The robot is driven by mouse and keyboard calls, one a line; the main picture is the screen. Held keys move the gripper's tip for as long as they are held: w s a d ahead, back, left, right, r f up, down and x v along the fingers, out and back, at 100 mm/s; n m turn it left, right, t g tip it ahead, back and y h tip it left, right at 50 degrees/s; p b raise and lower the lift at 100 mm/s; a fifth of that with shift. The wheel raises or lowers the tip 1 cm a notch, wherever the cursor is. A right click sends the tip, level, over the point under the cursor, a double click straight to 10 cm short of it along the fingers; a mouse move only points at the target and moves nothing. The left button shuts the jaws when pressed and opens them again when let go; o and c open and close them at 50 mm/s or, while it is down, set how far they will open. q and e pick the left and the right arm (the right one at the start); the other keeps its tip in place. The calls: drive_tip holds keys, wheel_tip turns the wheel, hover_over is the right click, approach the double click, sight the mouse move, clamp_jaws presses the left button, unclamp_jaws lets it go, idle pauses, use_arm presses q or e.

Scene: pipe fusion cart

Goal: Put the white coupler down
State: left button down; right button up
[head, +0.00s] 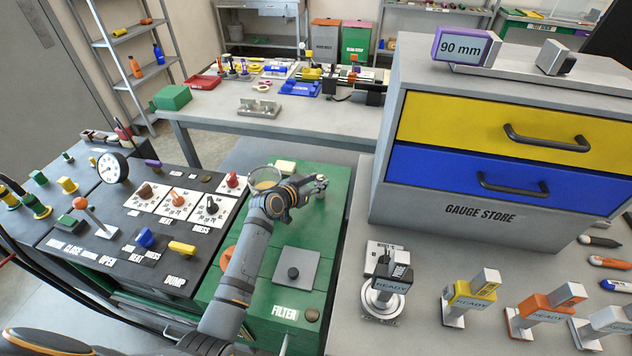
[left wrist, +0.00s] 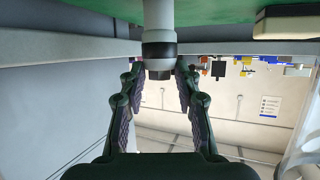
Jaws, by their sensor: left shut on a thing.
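My left gripper (head: 319,185) is over the far part of the green cabinet, with its arm reaching in from the bottom of the head view. In the left wrist view its two dark fingers (left wrist: 159,88) close in on a pale cylinder (left wrist: 158,14) with a dark band and a dark end. I take this cylinder to be the white coupler. It stands between the fingertips, and its far part runs out of the picture at the top. In the head view I cannot make out the coupler at the gripper. My right gripper is not in view.
The green cabinet (head: 262,322) carries a grey plate with a black knob (head: 293,272) and a round brass-rimmed opening (head: 265,178). A black control panel (head: 120,215) is on the left. The gauge store (head: 478,207) and several READY pieces stand on the right table.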

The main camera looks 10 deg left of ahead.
use_arm(q)
drive_tip(key=shift+f, duration=0.1)
drive_tip(key=c, duration=1)
unclamp_jaws()
drive_tip(key=shift+o, duration=0.2)
drive_tip(key=shift+s+r, duration=0.15)
drive_tip(key=shift+r, duration=0.1)
drive_tip(key=v, duration=1.1)
drive_tip(key=shift+s+a, duration=0.15)
drive_tip(key=shift+s, duration=0.2)
drive_tip(key=shift+r, duration=0.1)
